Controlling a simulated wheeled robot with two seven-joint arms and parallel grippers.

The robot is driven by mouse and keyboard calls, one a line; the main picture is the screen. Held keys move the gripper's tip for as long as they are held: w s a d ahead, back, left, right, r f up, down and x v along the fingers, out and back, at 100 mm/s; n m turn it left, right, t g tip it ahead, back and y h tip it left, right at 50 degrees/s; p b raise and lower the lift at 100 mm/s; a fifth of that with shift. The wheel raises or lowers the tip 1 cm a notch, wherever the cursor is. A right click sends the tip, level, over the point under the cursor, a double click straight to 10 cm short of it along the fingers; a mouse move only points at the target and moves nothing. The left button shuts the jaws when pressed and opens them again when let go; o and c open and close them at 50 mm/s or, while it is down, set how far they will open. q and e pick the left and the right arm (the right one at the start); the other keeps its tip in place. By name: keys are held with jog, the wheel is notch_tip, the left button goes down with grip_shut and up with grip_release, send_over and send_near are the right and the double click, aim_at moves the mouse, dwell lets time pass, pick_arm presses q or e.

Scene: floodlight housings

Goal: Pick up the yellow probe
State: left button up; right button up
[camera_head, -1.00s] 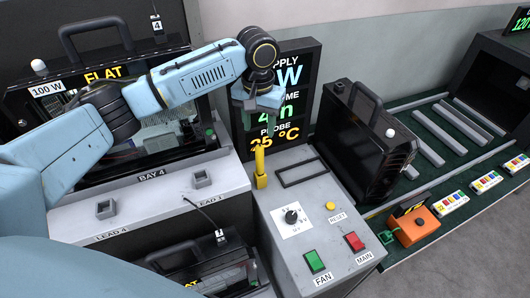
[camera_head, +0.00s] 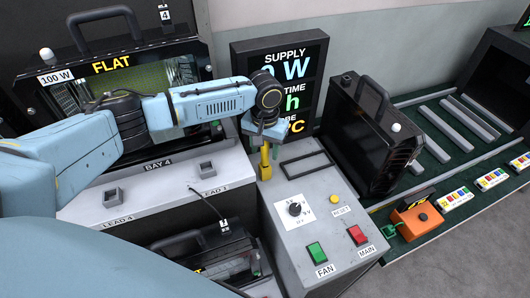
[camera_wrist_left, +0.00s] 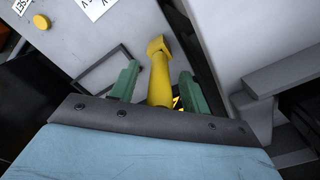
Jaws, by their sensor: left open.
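The yellow probe (camera_head: 265,160) stands upright on the grey console top, at the console's back left corner. It also shows in the left wrist view (camera_wrist_left: 160,78), between the two green fingers. My left gripper (camera_head: 264,146) is just above and around the upper part of the probe in the head view. In the left wrist view the left gripper (camera_wrist_left: 155,85) is open, with a finger on each side of the probe and gaps between. My right gripper is not in view.
The console (camera_head: 285,240) carries a dial, a reset button, and green and red switches. A display panel (camera_head: 310,75) stands right behind the probe. A black floodlight housing (camera_head: 365,135) stands to the right. A raised grey bench (camera_head: 150,205) lies to the left.

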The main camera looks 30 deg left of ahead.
pick_arm(q)
grip_shut()
